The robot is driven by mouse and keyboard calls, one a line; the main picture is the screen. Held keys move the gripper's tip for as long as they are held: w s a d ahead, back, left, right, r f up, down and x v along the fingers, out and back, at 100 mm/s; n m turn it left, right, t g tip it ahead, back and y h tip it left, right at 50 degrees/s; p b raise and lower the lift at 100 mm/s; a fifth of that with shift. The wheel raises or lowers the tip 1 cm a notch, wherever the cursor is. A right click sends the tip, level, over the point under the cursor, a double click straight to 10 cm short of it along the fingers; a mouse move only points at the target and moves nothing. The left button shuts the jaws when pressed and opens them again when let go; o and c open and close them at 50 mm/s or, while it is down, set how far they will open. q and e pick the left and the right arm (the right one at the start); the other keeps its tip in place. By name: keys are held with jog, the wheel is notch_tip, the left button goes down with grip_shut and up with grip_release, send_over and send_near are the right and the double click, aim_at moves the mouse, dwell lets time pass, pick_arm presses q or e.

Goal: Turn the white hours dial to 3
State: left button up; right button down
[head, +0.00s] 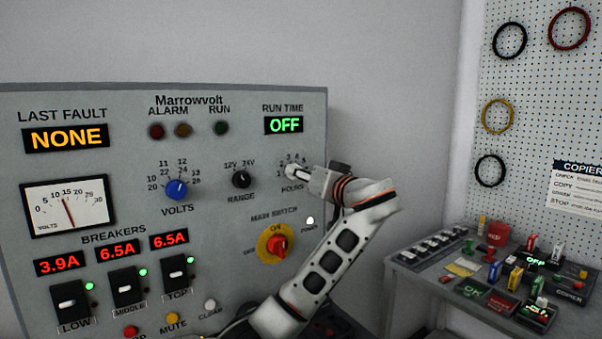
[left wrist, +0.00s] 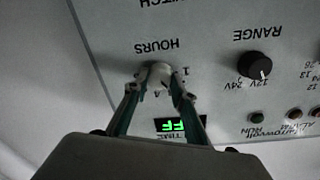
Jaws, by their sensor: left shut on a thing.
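The white hours dial (head: 290,171) is on the right part of the grey Marrowvolt panel, above its HOURS label. It also shows in the left wrist view (left wrist: 160,74), where the picture is upside down. My left gripper (head: 297,172) is shut on the dial, with one finger on each side of it in the left wrist view (left wrist: 157,82). The fingers and dial hide part of the number scale, and I cannot tell which number the dial points to. The RUN TIME display (head: 284,125) reads OFF in green. My right gripper is not in view.
The black RANGE knob (head: 241,179) is left of the hours dial, and the blue VOLTS knob (head: 176,189) is farther left. The red main switch (head: 277,245) is below, close to my arm. A bench (head: 407,262) with several small parts stands at the right.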

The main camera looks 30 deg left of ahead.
pick_arm(q)
jog(key=m+p, duration=0.2)
jog(key=m, duration=0.1)
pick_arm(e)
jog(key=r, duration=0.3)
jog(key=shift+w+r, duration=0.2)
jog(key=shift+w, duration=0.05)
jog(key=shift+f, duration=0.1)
pick_arm(q)
jog(key=o, duration=1.1)
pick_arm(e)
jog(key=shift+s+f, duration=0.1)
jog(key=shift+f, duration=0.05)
pick_arm(q)
jog(key=v, duration=1.2)
jog(key=shift+r, duration=0.2)
